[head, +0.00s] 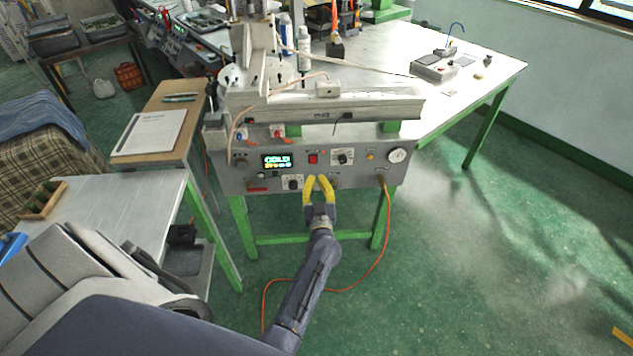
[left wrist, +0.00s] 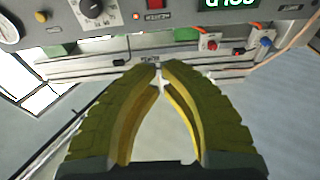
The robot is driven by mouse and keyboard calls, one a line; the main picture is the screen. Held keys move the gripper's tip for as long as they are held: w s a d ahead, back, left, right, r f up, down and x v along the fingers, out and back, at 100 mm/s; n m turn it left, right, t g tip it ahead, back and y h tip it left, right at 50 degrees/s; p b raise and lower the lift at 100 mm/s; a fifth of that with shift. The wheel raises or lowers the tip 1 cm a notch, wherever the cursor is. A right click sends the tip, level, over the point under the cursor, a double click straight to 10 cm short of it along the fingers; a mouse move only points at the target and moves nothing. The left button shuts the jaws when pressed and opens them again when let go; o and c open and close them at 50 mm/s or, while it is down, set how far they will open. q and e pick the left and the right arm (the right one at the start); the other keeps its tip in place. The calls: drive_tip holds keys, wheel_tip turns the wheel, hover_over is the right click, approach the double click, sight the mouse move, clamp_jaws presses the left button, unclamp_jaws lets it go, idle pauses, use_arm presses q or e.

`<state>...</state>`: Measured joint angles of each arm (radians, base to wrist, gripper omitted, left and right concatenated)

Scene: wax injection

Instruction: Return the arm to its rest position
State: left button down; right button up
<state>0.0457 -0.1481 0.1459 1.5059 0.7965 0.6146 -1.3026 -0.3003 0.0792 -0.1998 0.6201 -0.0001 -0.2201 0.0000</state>
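My left gripper (head: 317,179), with two yellow fingers on a dark wrist, is in front of the grey control panel's lower edge in the head view. The fingers point at the machine, and I see nothing held between them. In the left wrist view the fingers (left wrist: 159,68) arch inward and their tips come very close. A narrow gap seems to show between the tips in the head view, so I cannot tell whether they are open or shut. My right gripper is not in view.
The wax machine's panel (head: 233,180) has a lit display (head: 277,161), knobs, a red switch (head: 313,158) and a gauge (head: 397,155). An orange cable (head: 386,232) hangs beside my arm. A metal side table (head: 120,196) stands left. Green floor (head: 480,260) is open at right.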

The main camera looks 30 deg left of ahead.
use_arm(q)
drive_tip(key=w+d+f+m+h, duration=0.25)
drive_tip(key=d+f+h, duration=0.55)
drive_tip(key=f, duration=0.4)
drive_tip(key=s+d+f+m+g+h, duration=0.1)
drive_tip(key=s+d+f+g, duration=0.2)
drive_tip(key=f, duration=0.5)
drive_tip(key=s+d+f+m+h, duration=0.1)
drive_tip(key=s+d+f+h, duration=0.1)
drive_tip(key=s+f, duration=0.45)
drive_tip(key=s+d+f+m+g+h, duration=0.1)
drive_tip(key=s+d+f+m+g, duration=0.2)
drive_tip(key=f, duration=0.5)
drive_tip(key=s+a+f+g, duration=0.1)
drive_tip(key=s+f+g, duration=0.2)
drive_tip(key=s+f, duration=0.65)
drive_tip(key=s+f+g, duration=0.2)
drive_tip(key=s+f, duration=0.4)
drive_tip(key=s, duration=0.7)
drive_tip(key=s+a+f+m+g, duration=0.1)
drive_tip(key=s+a+f, duration=0.1)
drive_tip(key=s, duration=0.6)
drive_tip(key=s+a+f+m+g, duration=0.1)
drive_tip(key=s+a, duration=0.1)
drive_tip(key=s, duration=0.6)
drive_tip(key=s+a+f+m+g, duration=0.1)
drive_tip(key=s+a+f+g, duration=0.1)
drive_tip(key=s, duration=0.7)
drive_tip(key=shift+f, duration=0.3)
